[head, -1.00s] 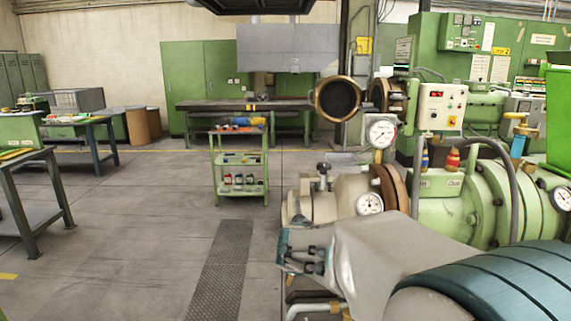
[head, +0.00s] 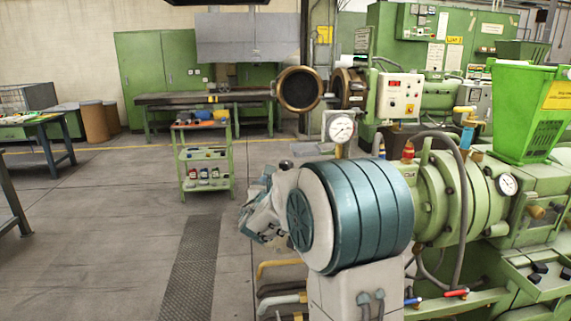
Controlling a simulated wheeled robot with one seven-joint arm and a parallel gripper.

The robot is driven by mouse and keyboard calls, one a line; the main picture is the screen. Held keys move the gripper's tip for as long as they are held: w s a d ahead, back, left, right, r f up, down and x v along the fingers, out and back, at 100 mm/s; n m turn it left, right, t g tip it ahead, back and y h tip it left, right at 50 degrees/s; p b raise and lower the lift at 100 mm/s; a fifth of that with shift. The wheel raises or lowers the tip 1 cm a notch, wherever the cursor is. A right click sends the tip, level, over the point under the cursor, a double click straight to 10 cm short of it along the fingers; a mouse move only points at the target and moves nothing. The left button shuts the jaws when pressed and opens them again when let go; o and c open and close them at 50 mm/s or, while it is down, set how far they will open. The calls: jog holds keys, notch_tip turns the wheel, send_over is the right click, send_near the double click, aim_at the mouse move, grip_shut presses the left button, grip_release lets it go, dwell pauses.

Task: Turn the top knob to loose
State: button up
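The green extruder (head: 440,205) stands at the right. A small dark knob (head: 285,164) shows just above my arm, on the extruder's front end; my arm hides most of that end. A brass-handled valve (head: 466,112) with a blue stem stands higher up at the right. I cannot tell for certain which one is the top knob. My gripper end (head: 258,212) is at the left of my large teal-banded arm joint, below and left of the dark knob and apart from it in the picture. Its fingers are too unclear to read.
A pressure gauge (head: 341,128) and an open round flange (head: 299,89) are behind my arm. A control box (head: 399,97) and a green hopper (head: 532,115) are at the right. A green trolley (head: 205,165) stands left of centre.

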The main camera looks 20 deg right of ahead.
aim_at(284, 168)
jog(key=p+x, duration=0.4)
jog(key=x, duration=0.7)
jog(key=shift+w+d, duration=0.25)
jog(key=shift+w, duration=0.05)
jog(key=c, duration=1)
